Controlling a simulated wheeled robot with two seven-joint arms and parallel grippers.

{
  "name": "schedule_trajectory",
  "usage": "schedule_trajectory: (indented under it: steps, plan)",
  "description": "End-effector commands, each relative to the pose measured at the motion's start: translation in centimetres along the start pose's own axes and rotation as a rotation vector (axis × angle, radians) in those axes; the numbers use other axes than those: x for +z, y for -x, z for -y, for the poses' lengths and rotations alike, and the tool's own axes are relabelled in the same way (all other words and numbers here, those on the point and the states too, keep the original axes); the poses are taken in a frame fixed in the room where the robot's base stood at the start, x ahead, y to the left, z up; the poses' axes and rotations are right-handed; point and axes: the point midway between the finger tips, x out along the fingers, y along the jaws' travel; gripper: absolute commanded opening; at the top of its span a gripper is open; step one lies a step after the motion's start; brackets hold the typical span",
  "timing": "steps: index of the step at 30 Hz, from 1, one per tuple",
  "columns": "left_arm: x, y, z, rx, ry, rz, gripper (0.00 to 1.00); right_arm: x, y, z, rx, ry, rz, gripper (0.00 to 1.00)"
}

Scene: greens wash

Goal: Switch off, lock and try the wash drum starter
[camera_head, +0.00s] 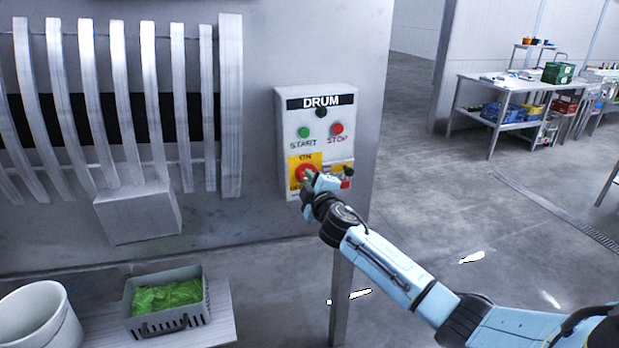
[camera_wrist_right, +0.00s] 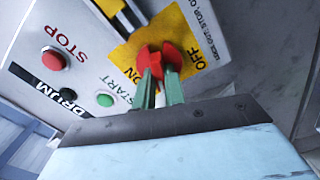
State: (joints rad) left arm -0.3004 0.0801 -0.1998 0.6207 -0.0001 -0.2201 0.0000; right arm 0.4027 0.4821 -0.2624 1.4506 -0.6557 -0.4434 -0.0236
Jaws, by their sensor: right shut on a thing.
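The grey starter box labelled DRUM (camera_head: 285,130) is on the machine's metal panel. It has a green START button (camera_head: 304,132) and a red STOP button (camera_head: 337,128). Below them is a red rotary switch (camera_head: 303,171) on a yellow ON/OFF plate (camera_head: 308,159). My right gripper (camera_head: 309,178) is at this switch. In the right wrist view its two green fingers (camera_wrist_right: 160,90) close around the red knob (camera_wrist_right: 158,57). I cannot tell the switch's exact position. A small red and dark item (camera_head: 347,172), partly hidden, is beside the plate. My left gripper is out of view.
A grey crate of greens (camera_head: 203,308) and a white bucket (camera_head: 70,330) stand at the lower left. A metal table (camera_head: 505,84) with a green crate (camera_head: 559,73) and bins is at the back right. The floor (camera_head: 430,200) between is clear.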

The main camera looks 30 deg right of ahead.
Motion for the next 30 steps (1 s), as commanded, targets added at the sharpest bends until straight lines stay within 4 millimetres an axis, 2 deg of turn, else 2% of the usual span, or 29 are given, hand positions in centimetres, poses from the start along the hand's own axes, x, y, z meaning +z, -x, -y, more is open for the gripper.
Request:
schedule_trajectory:
  steps: [6,13,30]
  plan:
    - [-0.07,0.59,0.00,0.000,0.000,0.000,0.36,-0.03,0.00,0.01,0.000,0.178,0.000,0.00]
    - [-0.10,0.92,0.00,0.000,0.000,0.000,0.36,0.01,-0.01,0.09,0.000,0.310,0.000,0.00]
    - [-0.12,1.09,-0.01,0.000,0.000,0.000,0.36,0.04,0.00,0.21,0.000,0.398,0.000,0.00]
